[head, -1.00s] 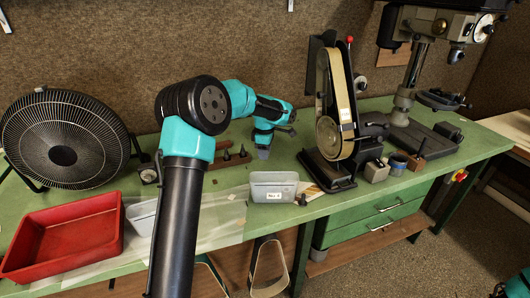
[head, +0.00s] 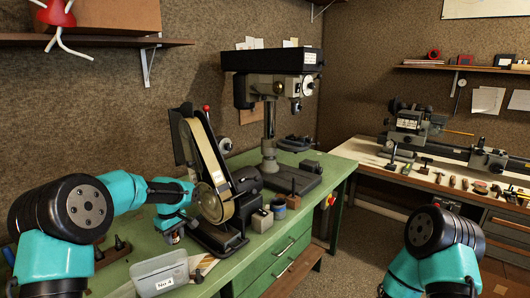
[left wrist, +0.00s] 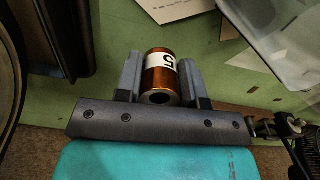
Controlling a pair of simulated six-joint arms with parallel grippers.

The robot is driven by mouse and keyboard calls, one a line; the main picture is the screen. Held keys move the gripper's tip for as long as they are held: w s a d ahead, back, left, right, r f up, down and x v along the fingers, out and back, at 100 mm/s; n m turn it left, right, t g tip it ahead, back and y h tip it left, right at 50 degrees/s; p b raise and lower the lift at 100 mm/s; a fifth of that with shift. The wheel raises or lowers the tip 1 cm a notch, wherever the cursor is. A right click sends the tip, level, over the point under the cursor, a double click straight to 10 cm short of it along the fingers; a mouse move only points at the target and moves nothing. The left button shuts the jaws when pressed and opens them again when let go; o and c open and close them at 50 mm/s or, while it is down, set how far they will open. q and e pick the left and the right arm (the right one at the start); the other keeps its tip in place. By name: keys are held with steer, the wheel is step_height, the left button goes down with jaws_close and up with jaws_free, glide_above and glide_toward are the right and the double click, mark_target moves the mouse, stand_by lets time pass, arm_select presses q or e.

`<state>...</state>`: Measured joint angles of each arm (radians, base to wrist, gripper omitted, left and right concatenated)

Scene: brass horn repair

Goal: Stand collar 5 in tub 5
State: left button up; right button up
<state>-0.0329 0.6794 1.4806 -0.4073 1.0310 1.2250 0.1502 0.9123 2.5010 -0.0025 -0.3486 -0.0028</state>
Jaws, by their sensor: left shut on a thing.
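My left gripper (head: 173,234) is over the green bench, in front of the belt sander. In the left wrist view its fingers (left wrist: 160,82) are shut on collar 5 (left wrist: 160,78), a copper-brown cylinder with a white band marked 5. The open end of its bore faces the wrist camera. A grey tub marked No.4 (head: 160,275) stands at the front of the bench, near the gripper. I see no tub marked 5. My right arm shows at lower right, its gripper out of view.
The belt sander (head: 208,185) stands just right of the left gripper. Beyond it are a metal block (head: 262,221), a blue cup (head: 278,207) and a drill press (head: 268,125). A small dark peg (head: 198,276) stands beside the tub. A lathe bench is at far right.

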arm_select(q)
steer(key=d+f+m, duration=0.1)
steer(key=d+m, duration=0.9)
steer(key=m, duration=0.1)
steer(key=shift+w+d, duration=0.25)
steer(key=shift+w, duration=0.1)
steer(key=shift+f, duration=0.1)
